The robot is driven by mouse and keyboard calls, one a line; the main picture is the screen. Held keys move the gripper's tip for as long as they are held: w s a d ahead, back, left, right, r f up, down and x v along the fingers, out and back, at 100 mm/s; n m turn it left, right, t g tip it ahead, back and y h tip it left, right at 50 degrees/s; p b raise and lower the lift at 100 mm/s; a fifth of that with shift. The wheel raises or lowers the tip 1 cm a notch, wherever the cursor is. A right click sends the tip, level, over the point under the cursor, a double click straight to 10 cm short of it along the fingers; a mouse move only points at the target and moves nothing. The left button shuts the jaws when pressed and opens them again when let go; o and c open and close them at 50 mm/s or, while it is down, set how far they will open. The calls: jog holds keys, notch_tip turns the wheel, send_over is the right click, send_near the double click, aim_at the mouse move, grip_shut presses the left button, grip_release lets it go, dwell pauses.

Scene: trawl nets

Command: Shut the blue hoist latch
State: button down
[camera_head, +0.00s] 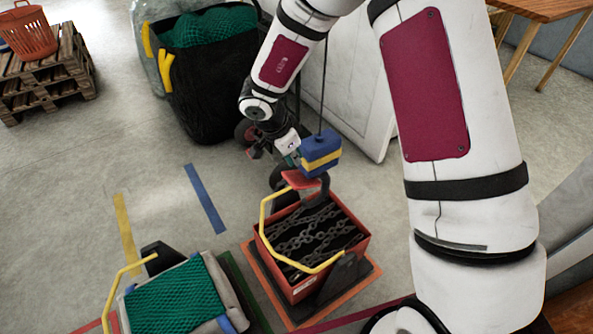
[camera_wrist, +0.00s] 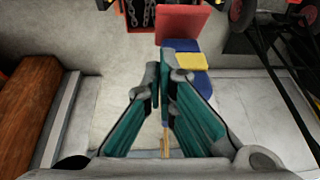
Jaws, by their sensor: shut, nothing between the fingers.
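The blue hoist block (camera_head: 321,155) with a yellow band hangs on a dark cable. A red latch plate (camera_head: 299,180) sticks out to the left below it, above a dark hook (camera_head: 317,194). In the wrist view the blue block (camera_wrist: 183,45) and the red plate (camera_wrist: 182,22) lie beyond my fingertips. My gripper (camera_head: 291,160) is at the left side of the block, partly hidden there. In the wrist view my gripper (camera_wrist: 160,80) has its teal-padded fingers closed together and empty. I cannot tell whether the fingertips touch the block.
An orange-red crate (camera_head: 355,240) of dark chains, with a yellow handle (camera_head: 263,222), stands under the hook. A crate with green netting (camera_head: 176,298) is at lower left. A black bag (camera_head: 212,95) of netting stands behind.

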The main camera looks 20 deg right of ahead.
jog(key=shift+s+a+f+g, duration=0.15)
jog(key=shift+s+f+g, duration=0.1)
jog(key=shift+f+g, duration=0.25)
jog(key=shift+f, duration=0.15)
jog(key=b, duration=0.2)
send_near(305, 179)
jog(key=s+f, duration=0.1)
jog(key=s+d+f, duration=0.1)
jog(key=s+f, duration=0.1)
jog(key=f, duration=0.1)
jog(key=shift+s+d, duration=0.25)
jog(key=shift+d, duration=0.15)
